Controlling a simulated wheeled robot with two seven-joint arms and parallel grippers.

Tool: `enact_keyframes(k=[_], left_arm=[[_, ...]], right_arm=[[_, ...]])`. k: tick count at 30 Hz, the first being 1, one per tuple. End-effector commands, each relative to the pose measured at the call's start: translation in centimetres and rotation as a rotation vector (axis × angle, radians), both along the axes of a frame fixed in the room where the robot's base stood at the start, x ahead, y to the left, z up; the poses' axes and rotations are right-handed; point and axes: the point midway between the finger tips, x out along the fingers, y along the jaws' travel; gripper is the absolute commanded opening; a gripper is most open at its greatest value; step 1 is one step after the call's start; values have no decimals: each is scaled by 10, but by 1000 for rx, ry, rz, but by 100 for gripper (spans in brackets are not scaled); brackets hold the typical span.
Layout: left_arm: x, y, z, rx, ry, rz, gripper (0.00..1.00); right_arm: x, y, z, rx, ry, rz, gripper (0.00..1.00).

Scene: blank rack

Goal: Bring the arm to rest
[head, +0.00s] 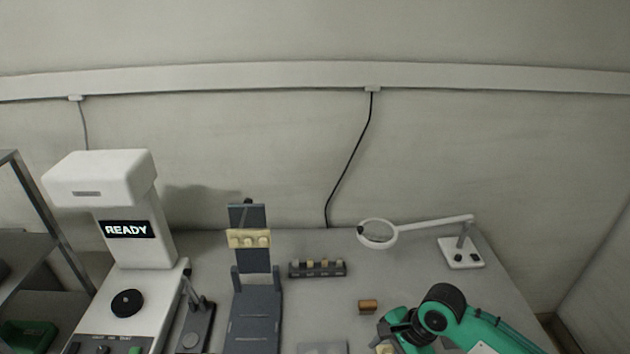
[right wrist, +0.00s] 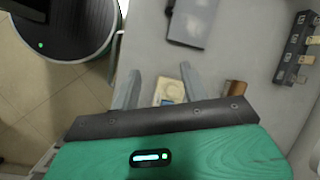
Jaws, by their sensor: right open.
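My right arm (head: 455,318), green with black joints, reaches in from the lower right of the head view. Its gripper is largely cut off by the bottom edge there. In the right wrist view my right gripper (right wrist: 161,84) is open, its two grey fingers apart. A small cream block (right wrist: 171,90) shows between the fingers, nearer the right one; I cannot tell its height relative to the fingertips. It also shows partly at the bottom of the head view (head: 384,349). My left gripper is not in view.
A brown block (head: 368,306) lies close to the right gripper. A dark rack (head: 317,270) holds several small blanks. A white machine reading READY (head: 125,229), a grey stand (head: 255,310) and a magnifier lamp (head: 461,250) stand on the table.

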Motion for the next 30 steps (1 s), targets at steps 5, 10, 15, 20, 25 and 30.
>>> enact_keyframes(k=[5, 10, 15, 20, 25, 30], left_arm=[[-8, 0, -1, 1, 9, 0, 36], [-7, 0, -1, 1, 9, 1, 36], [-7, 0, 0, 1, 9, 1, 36], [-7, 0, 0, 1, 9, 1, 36], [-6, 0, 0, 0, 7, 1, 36], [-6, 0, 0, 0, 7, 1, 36]], right_arm=[[-26, 22, -9, 8, -145, 210, 45], [-53, 32, -15, -25, -333, 437, 45], [-79, 26, -18, -112, -490, 626, 45], [-106, 5, -23, -238, -578, 787, 45], [-135, -25, -26, -376, -594, 935, 45], [-161, -52, -27, -474, -563, 1046, 45]])
